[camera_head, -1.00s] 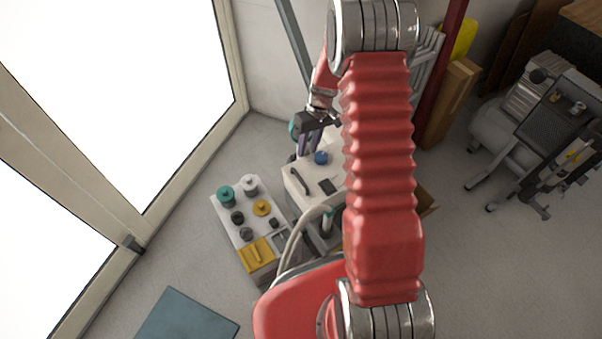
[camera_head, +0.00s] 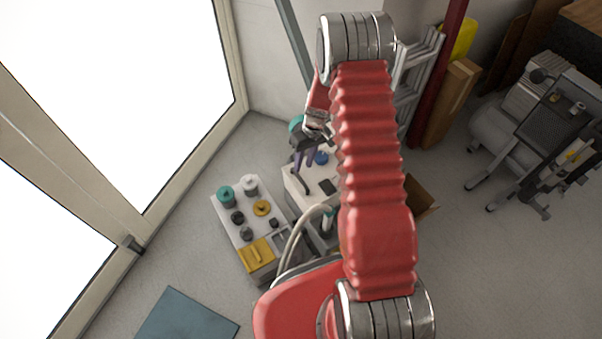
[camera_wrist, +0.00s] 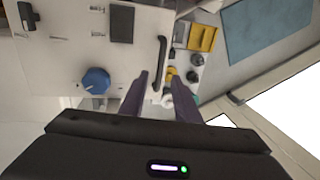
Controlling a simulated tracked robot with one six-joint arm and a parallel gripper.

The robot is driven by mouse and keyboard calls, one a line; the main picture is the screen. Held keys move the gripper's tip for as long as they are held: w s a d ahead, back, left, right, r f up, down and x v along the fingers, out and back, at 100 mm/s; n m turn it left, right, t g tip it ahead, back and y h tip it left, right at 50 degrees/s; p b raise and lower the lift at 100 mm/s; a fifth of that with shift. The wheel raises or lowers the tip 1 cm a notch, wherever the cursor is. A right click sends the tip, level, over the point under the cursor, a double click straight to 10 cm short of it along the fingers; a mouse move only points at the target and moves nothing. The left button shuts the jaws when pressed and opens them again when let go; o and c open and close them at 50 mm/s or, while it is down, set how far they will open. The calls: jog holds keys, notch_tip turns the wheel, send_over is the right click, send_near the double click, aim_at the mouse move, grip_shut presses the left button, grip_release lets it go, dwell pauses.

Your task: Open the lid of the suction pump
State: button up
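The suction pump appears to be the white box (camera_head: 293,188) on the floor, partly hidden behind my arm in the head view. Its pale top (camera_wrist: 60,65) fills the left of the wrist view, with a blue knob (camera_wrist: 96,81), a dark panel (camera_wrist: 122,24) and a curved black handle (camera_wrist: 160,62) near its edge. The handle (camera_head: 301,182) also shows in the head view. My gripper (camera_head: 304,164) is above the box, near the knob and handle. In the wrist view my gripper (camera_wrist: 161,76) is open, its fingers apart on either side of the handle's line. I cannot tell whether they touch it.
A unit with green, black and yellow parts (camera_head: 236,208) stands left of the box. A pale hose (camera_head: 292,243) curves in front. A cardboard box (camera_head: 420,196) and a ladder (camera_head: 425,75) are at the right. A blue mat (camera_head: 188,318) lies on the floor.

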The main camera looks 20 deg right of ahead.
aim_at(300, 177)
jog(key=shift+s+a+f, duration=0.1)
jog(key=shift+a+f, duration=0.1)
jog(key=shift+f, duration=0.8)
jog(key=shift+w+a+f, duration=0.1)
jog(key=shift+a+f, duration=0.1)
jog(key=shift+f, duration=0.8)
jog(key=shift+s+a+f, duration=0.1)
jog(key=shift+a+f, duration=0.1)
jog(key=shift+f, duration=0.8)
grip_shut()
